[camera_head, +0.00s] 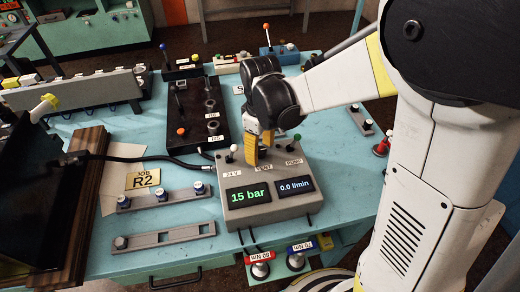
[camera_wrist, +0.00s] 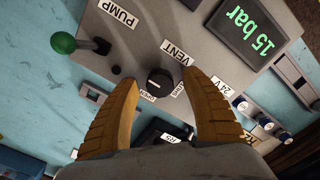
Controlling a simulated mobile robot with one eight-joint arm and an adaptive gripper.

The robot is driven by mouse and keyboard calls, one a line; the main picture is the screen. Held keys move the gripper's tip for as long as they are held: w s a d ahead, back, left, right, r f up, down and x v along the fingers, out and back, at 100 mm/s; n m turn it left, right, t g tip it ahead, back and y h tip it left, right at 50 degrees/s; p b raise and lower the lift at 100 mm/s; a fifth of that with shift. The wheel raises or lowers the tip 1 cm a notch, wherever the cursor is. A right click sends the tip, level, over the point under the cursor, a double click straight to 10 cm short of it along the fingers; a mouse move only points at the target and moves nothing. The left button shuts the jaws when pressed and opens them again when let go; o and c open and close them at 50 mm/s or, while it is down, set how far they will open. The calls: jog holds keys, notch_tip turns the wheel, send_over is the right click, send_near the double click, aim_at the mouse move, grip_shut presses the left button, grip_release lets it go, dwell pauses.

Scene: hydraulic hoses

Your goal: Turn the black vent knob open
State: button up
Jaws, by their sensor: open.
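The black vent knob (camera_wrist: 159,82) sits on the grey control box beside the VENT label (camera_wrist: 173,52). Small labels flank it in the wrist view; its exact pointer setting is hard to read. My gripper (camera_wrist: 160,79) is open, its two yellow-brown fingers on either side of the knob, with visible gaps to it. In the head view my gripper (camera_head: 257,157) points down over the box and hides the knob. The control box (camera_head: 262,212) shows 15 bar on its green display (camera_head: 247,195) and 0.0 l/min on the other display (camera_head: 296,186).
The green-tipped PUMP lever (camera_wrist: 62,43) stands close beside the knob. The white 24V switch (camera_head: 233,149) is on the box's left side. A black valve block (camera_head: 203,125) with levers lies behind left. A black hose (camera_head: 135,158) runs to the left.

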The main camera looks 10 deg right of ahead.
jog(key=c, duration=1.2)
jog(key=shift+m, duration=0.3)
jog(key=m, duration=0.3)
jog(key=shift+m, duration=0.3)
jog(key=m, duration=0.4)
jog(key=shift+m, duration=0.3)
jog(key=m, duration=0.4)
jog(key=shift+m, duration=2.5)
